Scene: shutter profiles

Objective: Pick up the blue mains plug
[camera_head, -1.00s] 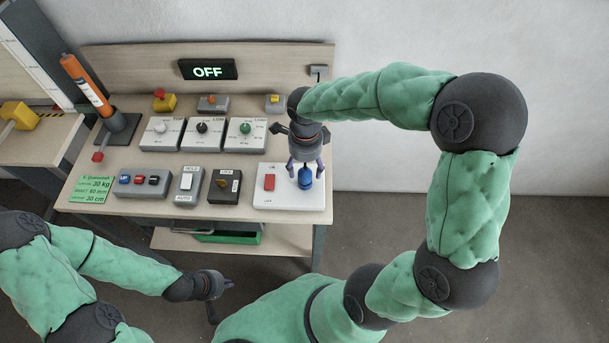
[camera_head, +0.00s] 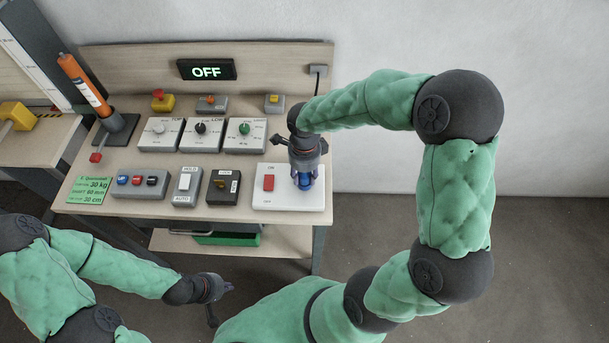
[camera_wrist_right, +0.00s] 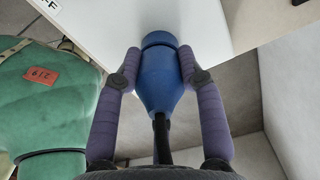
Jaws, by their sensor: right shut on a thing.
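The blue mains plug (camera_head: 305,181) is at the right end of the white panel with the red switch. My right gripper (camera_head: 305,178) is over it, pointing down, with its fingers around it. In the right wrist view the blue plug (camera_wrist_right: 161,80) sits between the two purple fingertips of my right gripper (camera_wrist_right: 160,68), which close on its sides. The plug's round end meets the white panel, and its dark cable runs back toward the palm. My left gripper (camera_head: 222,288) is low, in front of the bench, apart from everything; its fingers are too small to judge.
Several control boxes and a green label card (camera_head: 89,190) fill the bench. An OFF display (camera_head: 206,70) is on the back board. The floor right of the bench is clear.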

